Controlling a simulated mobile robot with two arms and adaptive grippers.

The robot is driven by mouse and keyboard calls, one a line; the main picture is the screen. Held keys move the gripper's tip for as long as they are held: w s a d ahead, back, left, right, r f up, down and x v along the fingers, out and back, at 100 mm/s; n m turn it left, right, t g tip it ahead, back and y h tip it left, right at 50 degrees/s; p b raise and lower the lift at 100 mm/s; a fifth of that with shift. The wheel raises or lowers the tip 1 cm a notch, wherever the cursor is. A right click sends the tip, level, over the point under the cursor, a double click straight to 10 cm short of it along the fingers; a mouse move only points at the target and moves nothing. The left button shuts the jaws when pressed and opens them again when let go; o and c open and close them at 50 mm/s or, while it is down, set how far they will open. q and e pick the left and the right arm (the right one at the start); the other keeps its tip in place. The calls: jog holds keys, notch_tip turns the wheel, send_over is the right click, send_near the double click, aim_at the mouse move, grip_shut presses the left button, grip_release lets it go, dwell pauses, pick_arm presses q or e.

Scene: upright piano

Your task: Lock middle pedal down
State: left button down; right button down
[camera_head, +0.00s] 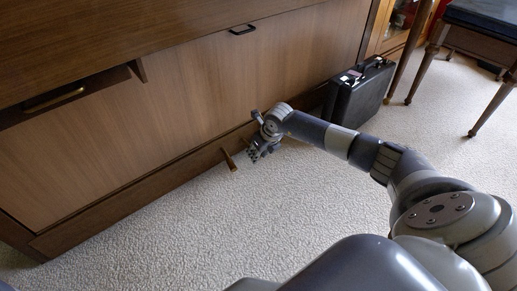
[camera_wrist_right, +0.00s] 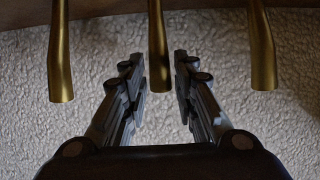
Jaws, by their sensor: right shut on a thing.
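In the right wrist view three brass pedals hang from the top edge: the left pedal (camera_wrist_right: 60,60), the middle pedal (camera_wrist_right: 158,45) and the right pedal (camera_wrist_right: 262,50). My right gripper (camera_wrist_right: 156,60) has one finger on each side of the middle pedal and is shut on it. The outer pedals are outside the fingers. In the head view my right gripper (camera_head: 262,150) is low at the piano's base, just right of one visible pedal (camera_head: 229,160); it hides the other pedals. I cannot tell whether the middle pedal is pressed or locked. My left gripper is not in view.
The wooden upright piano (camera_head: 160,120) fills the left and back. A black case (camera_head: 357,92) stands against it to the right of my gripper. A dark-topped bench (camera_head: 485,20) is at the upper right. The pale carpet (camera_head: 190,230) in front is clear.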

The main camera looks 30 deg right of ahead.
jog(key=shift+s+f, duration=0.25)
jog(key=shift+f, duration=0.3)
jog(key=c, duration=1.3)
grip_release()
jog(key=shift+f, duration=0.1)
jog(key=shift+w, duration=0.1)
jog(key=shift+r, duration=0.6)
jog(key=v, duration=1.1)
